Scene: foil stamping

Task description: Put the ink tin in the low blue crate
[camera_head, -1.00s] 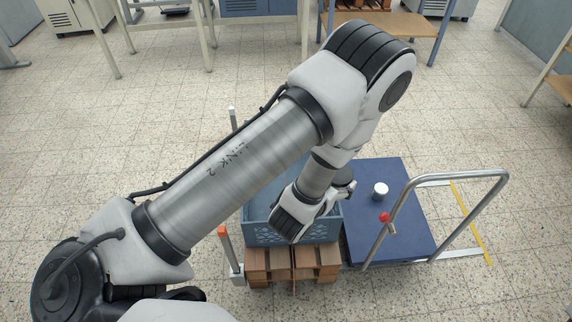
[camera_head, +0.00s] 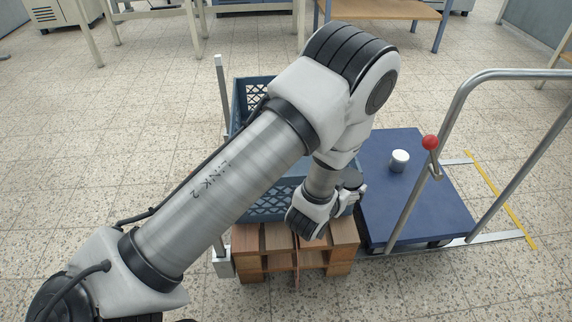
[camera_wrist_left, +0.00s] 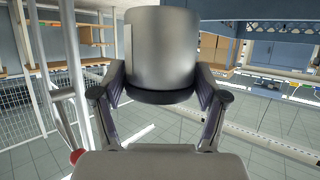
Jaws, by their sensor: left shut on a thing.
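My left gripper (camera_head: 346,190) is shut on a grey metallic cylinder with a dark end, which looks like the ink tin (camera_wrist_left: 161,45). In the left wrist view the fingers (camera_wrist_left: 160,82) clasp it from both sides. My right gripper is not in view.
A blue platform cart (camera_head: 431,205) stands right of the pallet (camera_head: 340,245) with a pale cylinder (camera_head: 399,161) on it. Its tall tube handle (camera_head: 456,115) and red knob (camera_head: 431,142) rise close to my gripper. A grey post (camera_head: 221,100) stands left of the crate.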

